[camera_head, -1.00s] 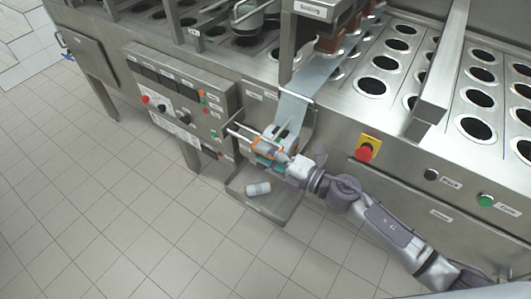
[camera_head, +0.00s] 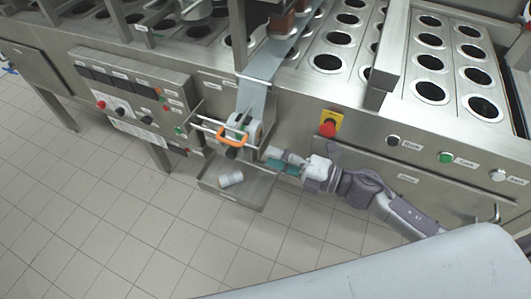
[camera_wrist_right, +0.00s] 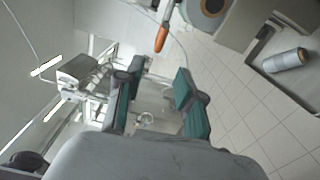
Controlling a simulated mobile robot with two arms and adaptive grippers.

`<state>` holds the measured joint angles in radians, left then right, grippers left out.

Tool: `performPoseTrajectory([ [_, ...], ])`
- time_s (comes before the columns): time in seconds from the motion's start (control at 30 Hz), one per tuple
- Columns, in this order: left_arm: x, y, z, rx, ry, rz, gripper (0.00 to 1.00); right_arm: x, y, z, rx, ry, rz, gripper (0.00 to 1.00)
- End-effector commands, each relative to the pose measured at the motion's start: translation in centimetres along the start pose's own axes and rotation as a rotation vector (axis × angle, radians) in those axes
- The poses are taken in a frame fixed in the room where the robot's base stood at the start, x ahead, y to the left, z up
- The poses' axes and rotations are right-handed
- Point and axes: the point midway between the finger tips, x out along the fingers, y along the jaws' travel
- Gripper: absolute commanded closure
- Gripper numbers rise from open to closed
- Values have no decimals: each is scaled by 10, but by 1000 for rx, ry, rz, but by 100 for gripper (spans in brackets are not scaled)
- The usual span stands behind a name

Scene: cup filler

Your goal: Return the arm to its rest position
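My right gripper (camera_head: 280,161) is just right of the film roll (camera_head: 244,132) on the machine's front, apart from its orange handle (camera_head: 232,139). In the right wrist view the two green-padded fingers of the right gripper (camera_wrist_right: 158,92) stand apart with nothing between them. The orange handle (camera_wrist_right: 161,38) shows beyond the fingertips there. My right arm reaches in from the lower right along the machine front. My left gripper is not in view.
A small grey roll (camera_head: 231,179) lies in the metal tray (camera_head: 256,190) below the film holder. A red emergency button (camera_head: 328,129) is above my right arm, and a control panel (camera_head: 130,95) is at left. The tiled floor (camera_head: 120,220) in front is clear.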

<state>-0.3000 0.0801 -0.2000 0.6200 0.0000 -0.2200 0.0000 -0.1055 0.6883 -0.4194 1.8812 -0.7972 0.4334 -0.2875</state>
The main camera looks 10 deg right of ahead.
Motion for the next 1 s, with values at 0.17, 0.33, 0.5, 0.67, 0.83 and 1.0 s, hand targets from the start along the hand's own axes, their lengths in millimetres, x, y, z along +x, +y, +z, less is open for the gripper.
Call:
performPoseTrajectory([
  [0.17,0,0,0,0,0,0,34,-1,0,0,-1,0,0,63],
  [0.33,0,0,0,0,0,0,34,0,0,0,0,0,0,63],
  [0.5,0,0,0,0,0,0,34,0,0,0,2,-1,0,63],
  [0.67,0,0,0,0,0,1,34,-5,-30,20,104,-92,-29,63],
  [0.83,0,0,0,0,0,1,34,-34,-128,61,413,-366,-117,63],
  [1.0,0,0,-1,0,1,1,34,-89,-247,65,759,-674,-224,63],
])
